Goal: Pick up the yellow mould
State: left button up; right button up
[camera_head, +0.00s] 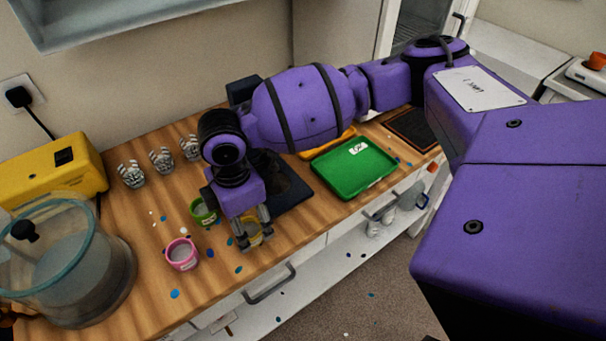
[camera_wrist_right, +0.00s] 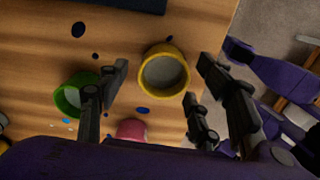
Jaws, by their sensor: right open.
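The yellow mould (camera_head: 254,238) is a small round cup with grey content, standing on the wooden worktop near its front edge. In the right wrist view the yellow mould (camera_wrist_right: 165,72) stands upright just beyond the fingertips, roughly centred between them. My right gripper (camera_head: 251,228) is open and comes down over the yellow mould, hiding part of it. Its spread fingers also show in the right wrist view (camera_wrist_right: 160,75), with nothing between them touching. My left gripper is not in view.
A green mould (camera_head: 204,212) and a pink mould (camera_head: 182,254) stand close by on the left. A glass vessel (camera_head: 65,265) and yellow box (camera_head: 50,168) stand at the left. Coloured spots dot the worktop.

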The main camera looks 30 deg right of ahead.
aim_at(250, 236)
notch_tip(250, 236, down, 3)
jog(key=shift+s, duration=0.1)
jog(key=shift+r, duration=0.15)
jog(key=c, duration=1.3)
jog(key=shift+o, duration=0.2)
